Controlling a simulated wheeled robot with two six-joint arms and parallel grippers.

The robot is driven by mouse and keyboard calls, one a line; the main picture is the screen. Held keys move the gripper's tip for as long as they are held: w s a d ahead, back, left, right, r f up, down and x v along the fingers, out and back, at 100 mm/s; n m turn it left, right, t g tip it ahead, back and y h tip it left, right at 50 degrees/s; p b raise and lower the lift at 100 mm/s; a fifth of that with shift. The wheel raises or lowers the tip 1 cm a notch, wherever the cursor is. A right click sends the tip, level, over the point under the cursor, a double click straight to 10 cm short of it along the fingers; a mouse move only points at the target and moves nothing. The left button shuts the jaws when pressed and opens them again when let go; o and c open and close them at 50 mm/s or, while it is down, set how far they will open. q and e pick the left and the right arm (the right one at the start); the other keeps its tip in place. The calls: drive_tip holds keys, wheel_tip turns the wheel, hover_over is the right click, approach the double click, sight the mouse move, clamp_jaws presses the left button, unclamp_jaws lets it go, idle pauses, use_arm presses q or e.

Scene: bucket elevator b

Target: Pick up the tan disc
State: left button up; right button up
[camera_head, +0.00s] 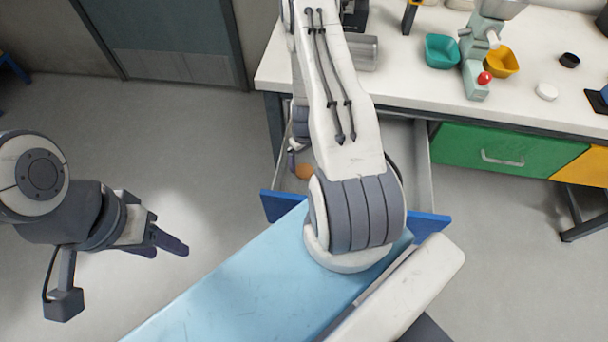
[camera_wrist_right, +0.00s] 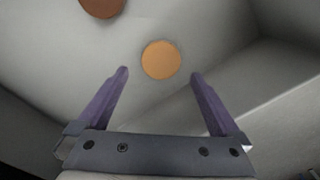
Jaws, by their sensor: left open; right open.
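The tan disc (camera_wrist_right: 161,60) lies flat on the pale floor of the open drawer, in the upper middle of the right wrist view. My right gripper (camera_wrist_right: 160,74) is open and empty, its two purple fingers apart on either side of the disc's lower edge in the picture. I cannot tell the height of the fingers above the drawer floor. In the head view my right arm hides most of the drawer, and an orange-brown patch (camera_head: 304,171) shows there beside the arm. My left gripper (camera_head: 168,245) is open and empty above the floor at the left.
A darker brown disc (camera_wrist_right: 103,6) lies up and left of the tan one. The drawer's blue front (camera_head: 430,224) sticks out below the white bench (camera_head: 410,75). A closed green drawer (camera_head: 495,150) is to its right. Teal and yellow bowls (camera_head: 442,51) (camera_head: 502,62) stand on the bench.

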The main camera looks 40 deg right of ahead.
sight(304, 168)
drive_tip(key=shift+s+f+b, duration=0.1)
drive_tip(key=shift+f+b, duration=2.5)
drive_tip(key=shift+b, duration=0.25)
drive_tip(key=shift+r, duration=0.1)
drive_tip(key=c, duration=1.3)
drive_tip(key=shift+r, duration=0.15)
